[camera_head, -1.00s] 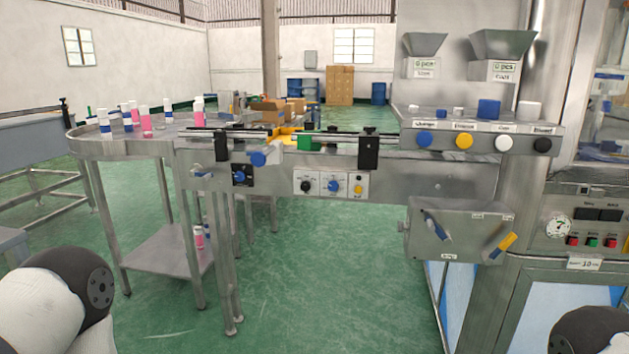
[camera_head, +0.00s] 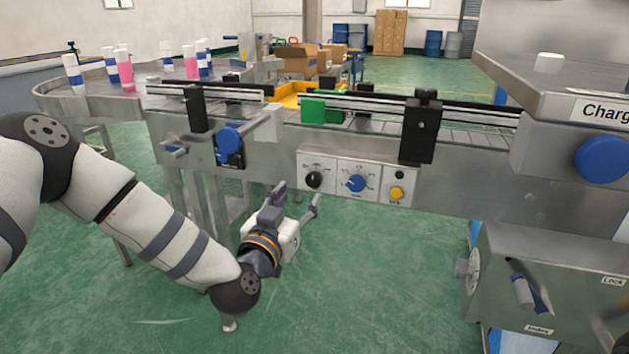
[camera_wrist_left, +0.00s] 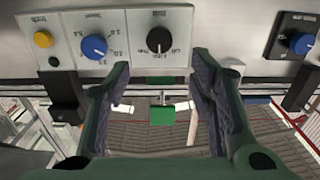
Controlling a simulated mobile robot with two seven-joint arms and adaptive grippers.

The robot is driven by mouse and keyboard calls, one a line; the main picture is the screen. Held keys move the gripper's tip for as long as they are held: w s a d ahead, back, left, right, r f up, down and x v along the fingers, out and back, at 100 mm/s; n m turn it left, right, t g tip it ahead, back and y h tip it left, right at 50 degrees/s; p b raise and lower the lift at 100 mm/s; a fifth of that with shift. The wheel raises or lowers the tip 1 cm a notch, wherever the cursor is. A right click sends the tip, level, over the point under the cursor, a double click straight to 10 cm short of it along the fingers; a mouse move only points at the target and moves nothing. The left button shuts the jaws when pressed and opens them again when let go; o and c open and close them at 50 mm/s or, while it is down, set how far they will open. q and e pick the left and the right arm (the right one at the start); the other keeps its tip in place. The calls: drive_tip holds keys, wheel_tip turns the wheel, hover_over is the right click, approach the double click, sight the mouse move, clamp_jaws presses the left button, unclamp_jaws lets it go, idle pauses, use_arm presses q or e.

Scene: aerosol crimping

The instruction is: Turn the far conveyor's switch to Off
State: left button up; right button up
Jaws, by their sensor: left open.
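A black rotary knob (camera_head: 314,180) sits on the left plate of the control panel on the conveyor's front side. In the left wrist view, which is upside down, the same black knob (camera_wrist_left: 160,40) lies ahead, between the fingertips. Its small label is too blurred to read surely. My left gripper (camera_head: 297,196) is open and empty, just below and in front of the panel, apart from the knob. Its two fingers also show spread in the left wrist view (camera_wrist_left: 162,62).
A blue dial (camera_head: 356,183) and a yellow button (camera_head: 397,193) sit right of the knob. Another blue knob (camera_head: 229,139) on a black plate is to the left. Black rail brackets (camera_head: 421,130) stick out above. A grey box (camera_head: 560,270) stands at lower right.

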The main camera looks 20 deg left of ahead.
sight(312, 180)
use_arm(q)
drive_tip(key=w, duration=0.4)
drive_tip(key=w+b, duration=0.1)
drive_tip(key=w, duration=0.2)
drive_tip(key=shift+d+f, duration=0.15)
drive_tip(key=shift+f, duration=0.15)
drive_tip(key=shift+w+r, duration=0.1)
drive_tip(key=shift+w, duration=0.3)
drive_tip(key=c, duration=1.2)
